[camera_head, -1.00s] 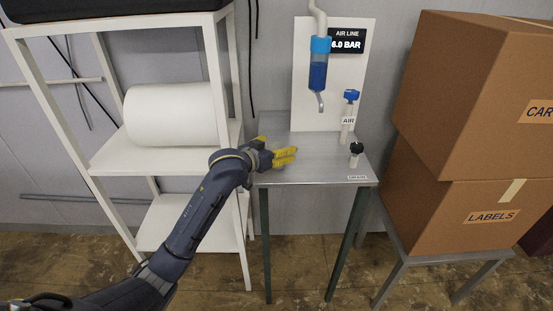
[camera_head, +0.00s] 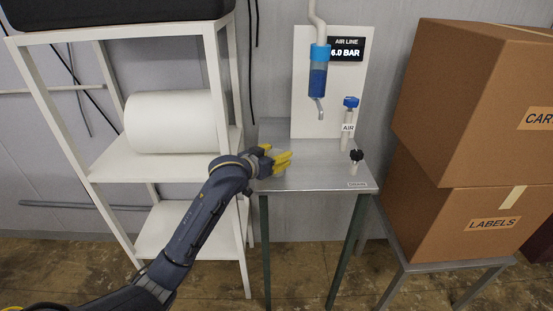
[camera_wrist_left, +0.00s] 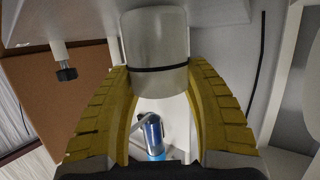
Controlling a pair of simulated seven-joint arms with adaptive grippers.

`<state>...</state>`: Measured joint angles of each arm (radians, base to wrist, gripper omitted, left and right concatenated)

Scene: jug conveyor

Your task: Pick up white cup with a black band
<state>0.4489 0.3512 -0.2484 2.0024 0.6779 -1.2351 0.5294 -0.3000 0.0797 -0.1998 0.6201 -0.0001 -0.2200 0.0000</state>
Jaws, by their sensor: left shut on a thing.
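The white cup with a black band (camera_wrist_left: 155,50) shows in the left wrist view, between the two yellow fingers of my left gripper (camera_wrist_left: 158,78). The thin dark band crosses its body near the fingertips. In the head view my left gripper (camera_head: 282,161) is at the left side of the small grey metal table (camera_head: 320,173), shut on the cup. The cup is mostly or wholly hidden behind the fingers there. My right gripper is not in view.
On the table's right stand a black-knobbed valve (camera_head: 356,156) and a blue-topped AIR valve (camera_head: 350,115). A blue air-line filter (camera_head: 318,75) hangs above. A white shelf with a large roll (camera_head: 172,121) is at left; cardboard boxes (camera_head: 478,220) are at right.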

